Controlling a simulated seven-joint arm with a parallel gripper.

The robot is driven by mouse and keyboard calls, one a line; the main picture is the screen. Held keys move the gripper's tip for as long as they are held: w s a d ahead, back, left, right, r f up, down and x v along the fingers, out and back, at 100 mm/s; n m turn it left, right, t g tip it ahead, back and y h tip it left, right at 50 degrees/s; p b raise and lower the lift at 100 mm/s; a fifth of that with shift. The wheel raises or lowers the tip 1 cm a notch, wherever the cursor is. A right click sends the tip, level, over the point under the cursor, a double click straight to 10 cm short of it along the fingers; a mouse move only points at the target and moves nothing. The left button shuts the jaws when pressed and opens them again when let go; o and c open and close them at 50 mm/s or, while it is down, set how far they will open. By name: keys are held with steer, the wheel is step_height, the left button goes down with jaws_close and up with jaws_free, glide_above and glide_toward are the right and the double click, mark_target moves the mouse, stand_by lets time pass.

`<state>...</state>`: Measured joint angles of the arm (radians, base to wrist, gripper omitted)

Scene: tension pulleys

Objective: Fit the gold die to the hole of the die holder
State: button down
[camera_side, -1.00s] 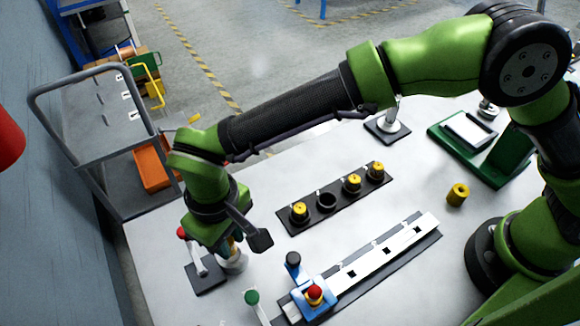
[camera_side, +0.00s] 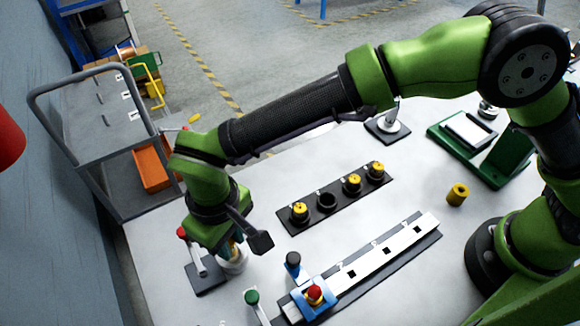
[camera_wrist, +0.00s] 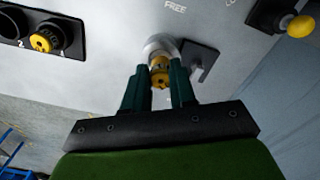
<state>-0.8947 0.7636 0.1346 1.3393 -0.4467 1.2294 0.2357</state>
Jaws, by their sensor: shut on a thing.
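My gripper (camera_wrist: 160,82) is shut on the gold die (camera_wrist: 160,72), seen between the two dark green fingertips in the wrist view. Just beyond the die is the white round die holder (camera_wrist: 157,45), close to or touching it. In the side view my gripper (camera_side: 232,246) points down over the white holder (camera_side: 237,266) at the left of the table. The wrist covers most of the die there. I cannot tell whether the die is in the hole or only above it.
A dark plate with a red-knobbed lever (camera_side: 207,277) stands beside the holder. A black rack (camera_side: 335,200) holds several gold dies and an empty socket. A rail with a blue clamp (camera_side: 315,298) lies in front. Another gold die (camera_side: 457,195) stands at right.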

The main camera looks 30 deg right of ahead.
steer(key=shift+f, duration=0.2)
steer(key=shift+f, duration=1)
steer(key=shift+f, duration=0.1)
steer(key=c, duration=0.8)
jaws_free()
steer(key=shift+c, duration=0.2)
step_height(320, 180, up, 17)
